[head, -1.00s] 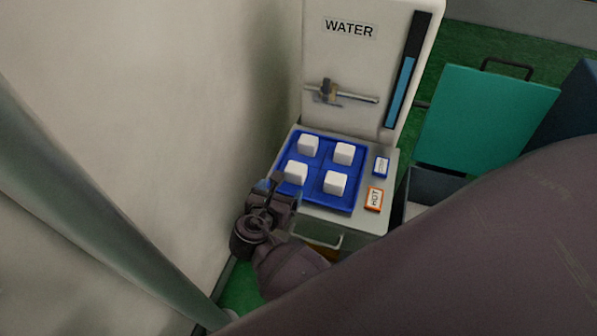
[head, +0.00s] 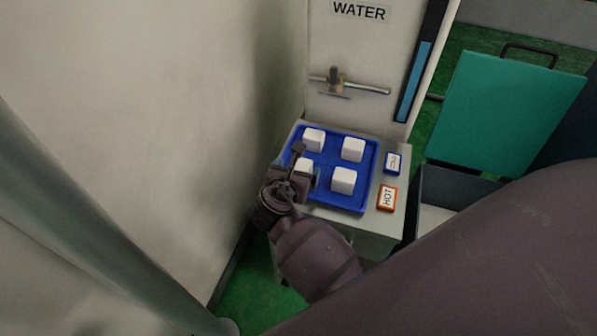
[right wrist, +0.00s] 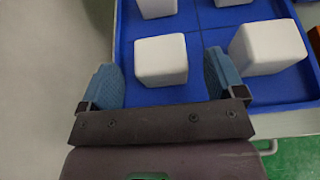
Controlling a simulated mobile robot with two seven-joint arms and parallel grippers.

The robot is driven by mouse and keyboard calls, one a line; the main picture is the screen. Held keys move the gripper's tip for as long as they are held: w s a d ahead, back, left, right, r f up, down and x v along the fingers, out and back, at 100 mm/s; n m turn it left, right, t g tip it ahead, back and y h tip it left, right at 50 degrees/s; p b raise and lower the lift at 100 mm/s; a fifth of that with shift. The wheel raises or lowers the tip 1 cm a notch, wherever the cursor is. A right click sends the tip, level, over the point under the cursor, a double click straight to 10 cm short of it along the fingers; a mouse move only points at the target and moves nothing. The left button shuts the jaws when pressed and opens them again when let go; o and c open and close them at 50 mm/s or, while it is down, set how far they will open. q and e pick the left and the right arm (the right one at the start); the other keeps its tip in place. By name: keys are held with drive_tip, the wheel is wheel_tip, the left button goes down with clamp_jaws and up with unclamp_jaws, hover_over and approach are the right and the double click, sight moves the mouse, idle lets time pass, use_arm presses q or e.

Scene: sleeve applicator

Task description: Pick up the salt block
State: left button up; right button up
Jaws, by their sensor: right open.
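Several white salt blocks sit in a blue tray (head: 325,201) on a grey counter; each stands in its own section. The front-left salt block (head: 305,165) is partly hidden by my right gripper (head: 303,165). In the right wrist view this block (right wrist: 161,60) lies ahead of and between the blue fingertips of my open right gripper (right wrist: 164,83), with a gap on each side. The front-right block (head: 344,180) stands beside it, and it also shows in the right wrist view (right wrist: 267,47). The back-left block (head: 314,139) and back-right block (head: 353,149) are clear. My left gripper is not in view.
A white water panel (head: 330,50) with a metal tap (head: 345,85) rises behind the tray. An orange HOT button (head: 387,198) and a blue button (head: 393,162) are right of it. A wall (head: 180,120) stands close on the left. A grey bin with a raised teal lid (head: 505,110) is at right.

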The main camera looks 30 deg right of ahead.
drive_tip(key=shift+w+d+f+b, duration=0.4)
drive_tip(key=shift+d+f, duration=0.05)
drive_tip(key=shift+d, duration=0.05)
drive_tip(key=shift+w+d+r, duration=0.1)
drive_tip(key=shift+w, duration=0.05)
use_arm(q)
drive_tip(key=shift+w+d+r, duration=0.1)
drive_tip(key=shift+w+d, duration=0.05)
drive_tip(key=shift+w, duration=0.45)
use_arm(e)
drive_tip(key=c, duration=1.2)
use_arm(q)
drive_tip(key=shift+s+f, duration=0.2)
use_arm(e)
drive_tip(key=shift+o, duration=0.2)
drive_tip(key=shift+r, duration=0.15)
